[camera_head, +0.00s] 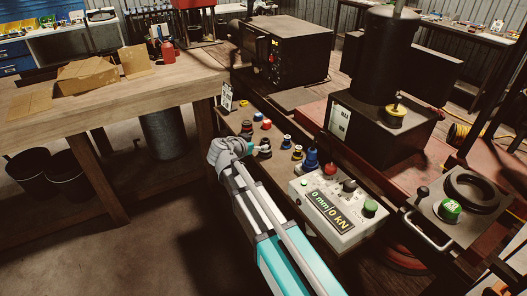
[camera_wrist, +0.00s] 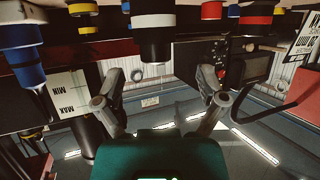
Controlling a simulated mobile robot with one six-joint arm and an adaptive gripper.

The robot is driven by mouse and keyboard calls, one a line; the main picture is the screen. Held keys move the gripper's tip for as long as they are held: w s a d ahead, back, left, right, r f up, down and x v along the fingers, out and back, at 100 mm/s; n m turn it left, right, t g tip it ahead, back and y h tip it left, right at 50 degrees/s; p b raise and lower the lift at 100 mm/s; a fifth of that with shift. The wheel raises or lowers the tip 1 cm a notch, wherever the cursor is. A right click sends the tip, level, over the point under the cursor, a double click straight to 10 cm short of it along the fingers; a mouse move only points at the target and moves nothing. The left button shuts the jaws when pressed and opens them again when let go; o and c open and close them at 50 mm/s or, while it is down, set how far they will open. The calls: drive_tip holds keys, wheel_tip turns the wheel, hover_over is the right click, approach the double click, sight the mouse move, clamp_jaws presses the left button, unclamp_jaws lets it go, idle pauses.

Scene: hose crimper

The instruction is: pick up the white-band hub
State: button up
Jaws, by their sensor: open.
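That picture appears upside down. My gripper (camera_wrist: 160,85) is open, with one finger on each side below the hub in the picture. Nothing is between the fingers, and I see no contact with the hub. In the head view my gripper (camera_head: 250,148) is at the left edge of the bench, beside a dark hub (camera_head: 265,152). The white band is not clear there.
Several other hubs stand close by, including a large blue one (camera_wrist: 25,55), a red-banded one (camera_wrist: 255,18) and a yellow one (camera_wrist: 83,10). The control box (camera_head: 333,208) with a numeric display is right of my arm. A wooden table (camera_head: 150,90) stands at left.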

sight(263, 143)
drive_tip(key=shift+d+b+x, duration=0.25)
drive_tip(key=shift+b+x, duration=0.45)
drive_tip(key=shift+x, duration=1.65)
drive_tip(key=shift+s, duration=0.2)
drive_tip(key=shift+r, duration=0.1)
drive_tip(key=shift+s, duration=0.15)
clamp_jaws()
